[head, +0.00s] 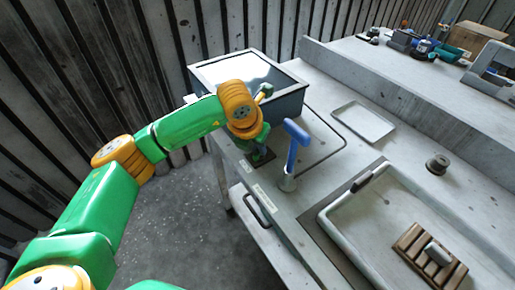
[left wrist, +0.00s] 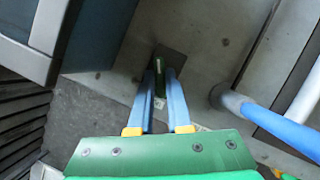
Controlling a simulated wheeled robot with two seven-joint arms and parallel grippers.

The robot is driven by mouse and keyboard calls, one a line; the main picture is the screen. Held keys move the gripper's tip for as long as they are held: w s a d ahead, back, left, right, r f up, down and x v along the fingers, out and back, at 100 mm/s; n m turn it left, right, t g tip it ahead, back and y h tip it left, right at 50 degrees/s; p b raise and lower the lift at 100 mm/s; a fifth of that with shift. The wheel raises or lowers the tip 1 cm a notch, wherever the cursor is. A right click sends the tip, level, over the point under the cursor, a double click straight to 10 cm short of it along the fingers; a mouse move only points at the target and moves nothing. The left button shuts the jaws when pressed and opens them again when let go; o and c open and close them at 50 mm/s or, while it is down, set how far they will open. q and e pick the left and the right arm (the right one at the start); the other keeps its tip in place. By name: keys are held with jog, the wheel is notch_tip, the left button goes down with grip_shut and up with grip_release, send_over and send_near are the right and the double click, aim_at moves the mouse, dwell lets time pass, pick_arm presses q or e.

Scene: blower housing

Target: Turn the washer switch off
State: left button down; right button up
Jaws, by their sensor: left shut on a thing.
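The washer switch shows in the left wrist view as a small greenish lever (left wrist: 160,74) on a dark plate (left wrist: 172,58). In the head view the dark plate (head: 266,159) sits on the bench top near its front edge, and my arm partly hides the lever. My left gripper (left wrist: 163,82) points down at the plate, its two blue-grey fingers shut on the lever; it also shows in the head view (head: 257,153). The washer is probably the grey box with a glassy lid (head: 238,70) just behind. My right gripper is not in view.
A blue-handled upright piece (head: 296,145) with a pale base stands just right of my left gripper. Farther right are a white tray (head: 363,121) and a sink basin (head: 345,235) holding a wooden rack (head: 428,258). Open floor lies in front of the bench.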

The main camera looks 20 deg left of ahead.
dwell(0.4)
pick_arm(q)
jog(key=c, duration=0.9)
grip_release()
jog(key=shift+o, duration=0.2)
jog(key=b+v, duration=0.1)
jog(key=v, duration=0.6)
jog(key=shift+b, duration=0.3)
